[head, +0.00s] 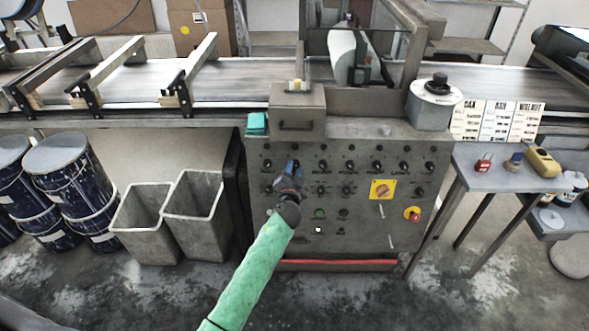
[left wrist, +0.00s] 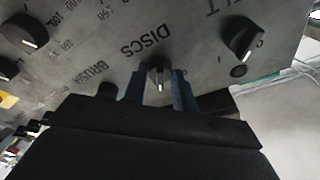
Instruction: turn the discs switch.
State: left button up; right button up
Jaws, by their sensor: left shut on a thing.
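The discs switch (left wrist: 159,76) is a small dark round knob with a white pointer line, below the printed word DISCS in the left wrist view. My left gripper (left wrist: 160,88) has its two blue fingers on either side of this knob and is shut on it. In the head view my left gripper (head: 292,172) reaches the upper left part of the grey control panel (head: 365,243). There the gripper hides the knob. The pointer line points toward the gripper in the left wrist view. My right gripper is in neither view.
Other dark knobs sit close by, one to the right (left wrist: 242,39) and one to the left (left wrist: 21,33) in the left wrist view. A yellow-plated switch (head: 382,189) and a red button (head: 413,214) are on the panel's right. Grey bins (head: 145,222) stand left.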

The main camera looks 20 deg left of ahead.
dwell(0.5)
pick_arm(q)
jog(key=o, duration=1)
jog(key=shift+c, duration=0.2)
